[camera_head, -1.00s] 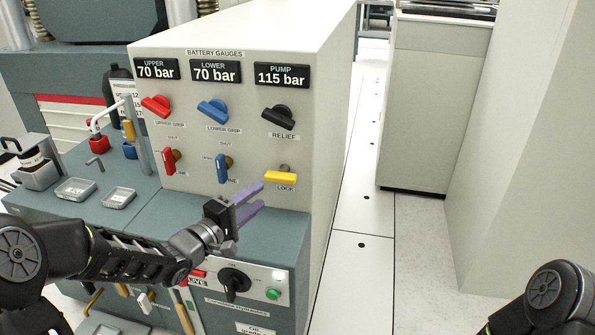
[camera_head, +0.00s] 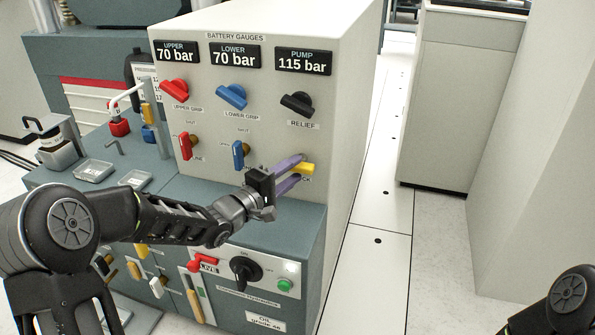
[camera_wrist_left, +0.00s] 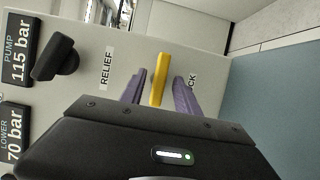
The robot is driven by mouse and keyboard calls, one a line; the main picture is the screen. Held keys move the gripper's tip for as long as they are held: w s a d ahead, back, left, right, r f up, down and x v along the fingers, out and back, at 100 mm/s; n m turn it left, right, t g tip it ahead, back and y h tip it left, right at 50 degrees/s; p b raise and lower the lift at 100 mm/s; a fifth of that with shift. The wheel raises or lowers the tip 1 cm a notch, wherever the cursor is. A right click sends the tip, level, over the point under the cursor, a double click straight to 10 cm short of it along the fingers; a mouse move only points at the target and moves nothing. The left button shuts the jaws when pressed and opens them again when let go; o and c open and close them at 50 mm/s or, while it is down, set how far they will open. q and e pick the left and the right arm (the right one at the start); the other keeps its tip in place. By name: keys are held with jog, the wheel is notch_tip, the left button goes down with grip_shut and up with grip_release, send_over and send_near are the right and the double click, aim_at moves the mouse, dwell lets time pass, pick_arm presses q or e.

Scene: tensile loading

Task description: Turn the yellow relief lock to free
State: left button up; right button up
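The yellow relief lock (camera_head: 303,168) is a lever on the grey panel below the black relief knob (camera_head: 297,104), roughly horizontal in the head view. It also shows in the left wrist view (camera_wrist_left: 161,78), where it lies between the two purple fingers. My left gripper (camera_head: 291,172) is at the lock with one finger above it and one below. In the wrist view the fingers look open, with a gap on each side of the lever (camera_wrist_left: 158,92). The fingers partly cover the lock and its label. My right gripper is not in view; only part of my right arm shows.
Red (camera_head: 187,146) and blue (camera_head: 239,154) levers sit left of the lock on the same panel. A teal ledge (camera_head: 290,219) runs below, with a black rotary switch (camera_head: 245,269) and green button (camera_head: 286,285) on the front. The floor at the right is clear.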

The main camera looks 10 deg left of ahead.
pick_arm(q)
jog(key=shift+x, duration=1.1)
grip_shut()
